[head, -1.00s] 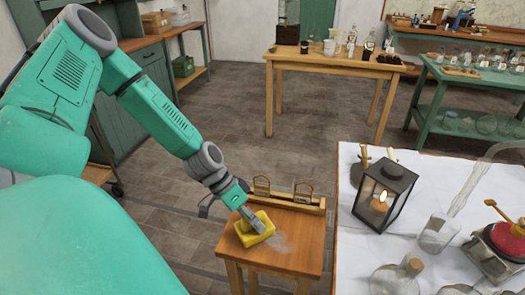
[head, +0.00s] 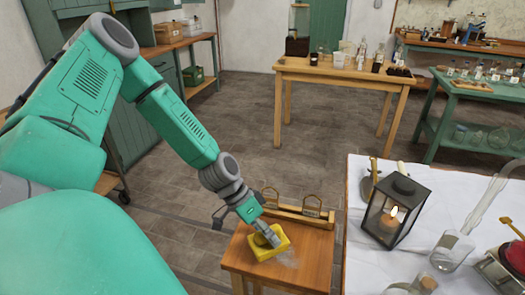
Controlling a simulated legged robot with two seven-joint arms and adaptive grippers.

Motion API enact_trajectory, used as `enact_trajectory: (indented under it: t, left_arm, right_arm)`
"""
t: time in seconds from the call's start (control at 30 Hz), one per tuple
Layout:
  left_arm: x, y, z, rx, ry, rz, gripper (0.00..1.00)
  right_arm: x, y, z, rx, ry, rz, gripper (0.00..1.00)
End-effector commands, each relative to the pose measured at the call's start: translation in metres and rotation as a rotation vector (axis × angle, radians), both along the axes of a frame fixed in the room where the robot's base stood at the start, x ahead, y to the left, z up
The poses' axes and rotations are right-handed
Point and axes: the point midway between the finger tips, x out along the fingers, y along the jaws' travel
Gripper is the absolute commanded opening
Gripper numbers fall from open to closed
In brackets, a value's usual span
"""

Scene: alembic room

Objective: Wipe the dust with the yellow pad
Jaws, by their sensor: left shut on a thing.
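The yellow pad (head: 269,247) lies flat on the top of a small wooden table (head: 306,273). My left gripper (head: 268,238) comes down from above and is shut on the pad. A pale smear of dust (head: 290,257) shows on the wood just right of the pad, and the pad may hide some of it. My right gripper is out of view.
A wooden rack (head: 300,215) with metal loops stands along the table's back edge. A white-covered table on the right holds a lantern (head: 396,211) with a lit candle and a glass flask (head: 452,250). Open floor lies behind.

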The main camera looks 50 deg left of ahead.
Motion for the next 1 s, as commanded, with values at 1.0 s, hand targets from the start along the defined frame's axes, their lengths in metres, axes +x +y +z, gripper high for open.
enact_trajectory:
  t: [1.0]
  left_arm:
    - [0.035,-0.057,-0.001,-0.001,0.0,0.0,0.26]
  right_arm:
    - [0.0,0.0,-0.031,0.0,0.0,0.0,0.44]
